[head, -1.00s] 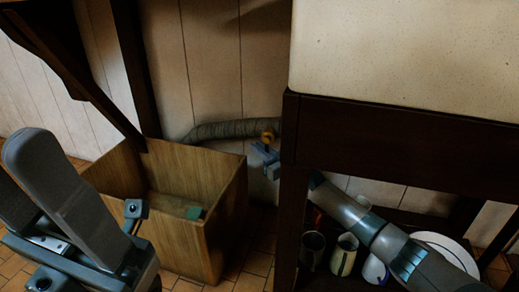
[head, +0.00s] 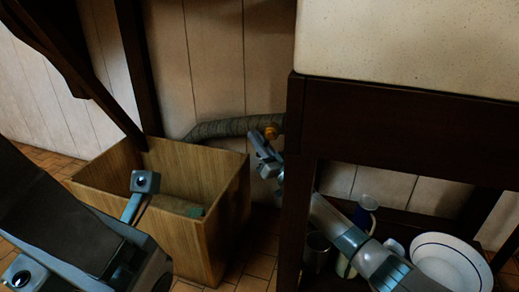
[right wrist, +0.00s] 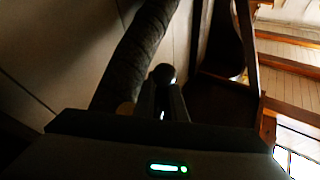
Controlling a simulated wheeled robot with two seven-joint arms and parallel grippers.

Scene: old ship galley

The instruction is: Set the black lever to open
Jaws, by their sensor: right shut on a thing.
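My right gripper (head: 262,155) is beside the dark table leg, just below a small orange-brass fitting (head: 270,132) at the end of the grey hose. It is shut on the black lever, whose dark round knob (right wrist: 163,75) shows at the fingertips in the right wrist view. The right gripper's fingers also show there (right wrist: 165,105). In the head view the lever cannot be made out behind the gripper. My left gripper (head: 83,230) is at the lower left, with its block-tipped fingers wide apart and nothing between them.
A ribbed grey hose (head: 225,129) runs along the panelled wall. An open wooden bin (head: 220,225) stands left of the table leg (head: 293,220). Under the table are a white plate (head: 447,258) and several mugs, close to my right forearm.

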